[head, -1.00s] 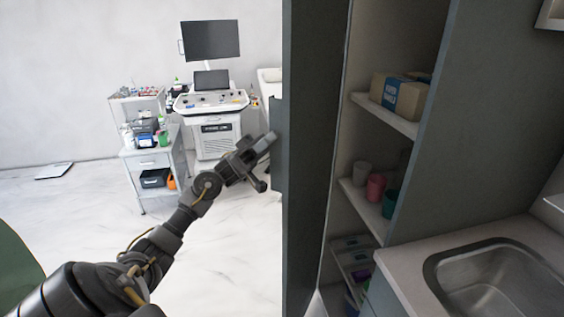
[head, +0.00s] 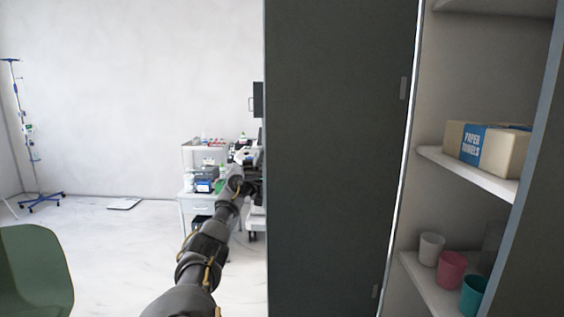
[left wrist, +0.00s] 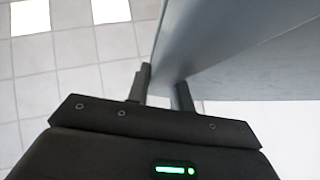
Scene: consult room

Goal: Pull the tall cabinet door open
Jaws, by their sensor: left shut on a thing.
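The tall cabinet door (head: 335,160) is a dark grey panel standing well open, its inner face toward me in the head view. In the left wrist view the door (left wrist: 245,60) runs away from between the fingers. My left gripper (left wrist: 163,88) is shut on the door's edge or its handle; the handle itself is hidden. In the head view my left arm reaches to the door's left edge, and the gripper (head: 250,180) is partly behind it. The open tall cabinet (head: 415,215) shows its shelves on the right. My right gripper is out of view.
Inside the cabinet are a paper towels box (head: 485,148) and white, pink (head: 451,268) and teal cups. A green chair (head: 35,270) is at the lower left. A supply cart (head: 195,205) stands behind my arm. The floor at left is mostly clear.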

